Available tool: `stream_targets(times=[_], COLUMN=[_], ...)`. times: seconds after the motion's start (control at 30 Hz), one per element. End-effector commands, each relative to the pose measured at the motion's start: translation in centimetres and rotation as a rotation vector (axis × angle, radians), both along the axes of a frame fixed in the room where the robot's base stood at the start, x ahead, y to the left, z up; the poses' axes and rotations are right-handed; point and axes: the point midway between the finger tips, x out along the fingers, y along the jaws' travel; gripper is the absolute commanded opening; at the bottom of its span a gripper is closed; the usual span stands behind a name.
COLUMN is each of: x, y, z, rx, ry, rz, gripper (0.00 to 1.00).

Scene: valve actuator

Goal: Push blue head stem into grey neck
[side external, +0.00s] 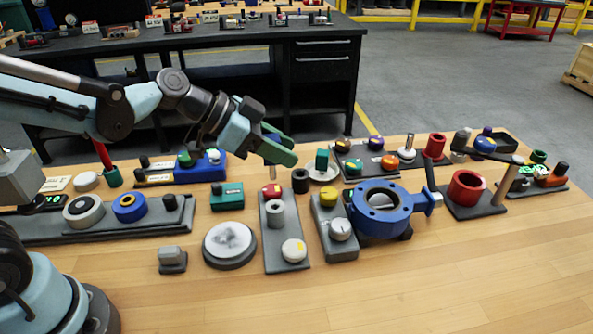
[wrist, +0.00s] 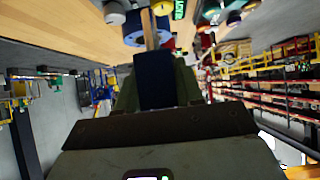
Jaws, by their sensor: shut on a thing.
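My gripper (side external: 280,150) has green fingers and is shut on a blue head (wrist: 157,80) with a thin tan-grey stem (wrist: 148,28). In the side external view only a sliver of the blue head shows between the fingers, and the stem (side external: 273,168) hangs down with its tip in the air. A grey upright cylinder (side external: 275,213), which may be the grey neck, stands on a grey plate (side external: 288,262) below the gripper. The stem tip appears above and behind it, apart from it. I cannot tell the exact alignment.
The plate also carries a red-topped part (side external: 271,190) and a white knob (side external: 293,251). A grey block with a knob (side external: 341,229) and a blue valve body (side external: 381,210) stand to the right. A round grey disc (side external: 229,244) lies to the left. The front of the wooden table is clear.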

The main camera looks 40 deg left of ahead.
Motion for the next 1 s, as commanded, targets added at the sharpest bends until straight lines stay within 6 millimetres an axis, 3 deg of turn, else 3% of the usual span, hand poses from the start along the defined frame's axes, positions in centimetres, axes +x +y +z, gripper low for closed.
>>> stream_targets(times=[0.6, 1.0], x=[0.1, 0.0], y=[0.0, 0.0], z=[-4.6, -5.7], rx=[0.0, 0.0], ry=[0.0, 0.0], rz=[0.0, 0.0], gripper=[0.02, 0.02])
